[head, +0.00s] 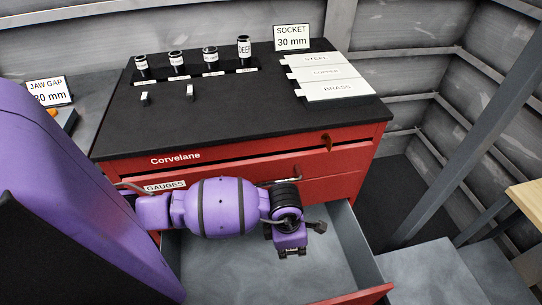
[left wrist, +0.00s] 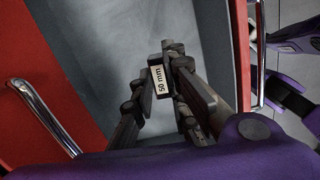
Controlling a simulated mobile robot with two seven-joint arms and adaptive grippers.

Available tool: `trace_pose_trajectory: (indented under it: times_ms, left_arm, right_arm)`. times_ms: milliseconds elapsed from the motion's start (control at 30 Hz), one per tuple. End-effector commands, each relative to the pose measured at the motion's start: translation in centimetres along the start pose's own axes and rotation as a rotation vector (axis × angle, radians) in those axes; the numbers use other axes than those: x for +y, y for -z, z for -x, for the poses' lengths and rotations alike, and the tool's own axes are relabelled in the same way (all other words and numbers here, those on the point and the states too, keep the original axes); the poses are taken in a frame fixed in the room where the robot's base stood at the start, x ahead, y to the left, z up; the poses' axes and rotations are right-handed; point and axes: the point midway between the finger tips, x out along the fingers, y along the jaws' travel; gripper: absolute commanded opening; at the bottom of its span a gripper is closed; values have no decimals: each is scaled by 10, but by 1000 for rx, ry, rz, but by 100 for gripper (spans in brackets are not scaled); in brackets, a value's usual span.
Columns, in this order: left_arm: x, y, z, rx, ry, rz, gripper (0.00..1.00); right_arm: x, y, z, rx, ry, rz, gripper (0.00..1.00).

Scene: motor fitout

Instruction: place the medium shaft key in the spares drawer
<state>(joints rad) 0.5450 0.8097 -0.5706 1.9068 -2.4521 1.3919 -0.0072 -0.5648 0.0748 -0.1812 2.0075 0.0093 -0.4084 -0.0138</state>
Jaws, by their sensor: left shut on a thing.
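A dark shaft key with a white "50 mm" label (left wrist: 159,82) is held between the fingertips of my left gripper (left wrist: 160,88) in the left wrist view. In the head view my left gripper (head: 291,250) hangs over the open lower drawer (head: 355,250) of the red cabinet, pointing down. The key cannot be made out there. The drawer has grey walls and a bare grey floor where visible; its name label is not in sight. The drawer floor also shows beneath the key in the left wrist view (left wrist: 110,40). My right gripper is not in view.
The cabinet's black top (head: 240,120) bears a row of sockets (head: 210,60), two small labelled pieces (head: 189,91) and white material plates (head: 325,75). A shut drawer labelled "GAUGES" (head: 165,187) lies above the open one. A red drawer front with a metal handle (left wrist: 40,110) is near my left gripper.

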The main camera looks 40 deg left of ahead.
Motion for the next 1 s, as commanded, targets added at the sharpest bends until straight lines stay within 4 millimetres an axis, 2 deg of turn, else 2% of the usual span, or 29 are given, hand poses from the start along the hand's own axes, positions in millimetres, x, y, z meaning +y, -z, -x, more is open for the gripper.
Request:
trace_pose_trajectory:
  times_ms: [33,100,500,600,733,867,1000]
  left_arm:
    - [-3,10,-25,6,-5,110,0]
    - [-2,20,-47,8,-26,276,0]
    - [-2,87,-162,9,-145,1204,0]
    - [-3,102,-181,8,-168,1386,0]
    - [-4,115,-198,5,-188,1552,0]
    - [-4,122,-209,3,-199,1635,0]
    - [-4,127,-233,5,-203,1657,0]
  right_arm:
    - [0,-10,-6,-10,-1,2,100]
    - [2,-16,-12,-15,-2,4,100]
    - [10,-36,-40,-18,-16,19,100]
    - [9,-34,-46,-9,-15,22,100]
    - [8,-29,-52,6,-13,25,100]
    - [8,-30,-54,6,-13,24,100]
    - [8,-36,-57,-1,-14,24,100]
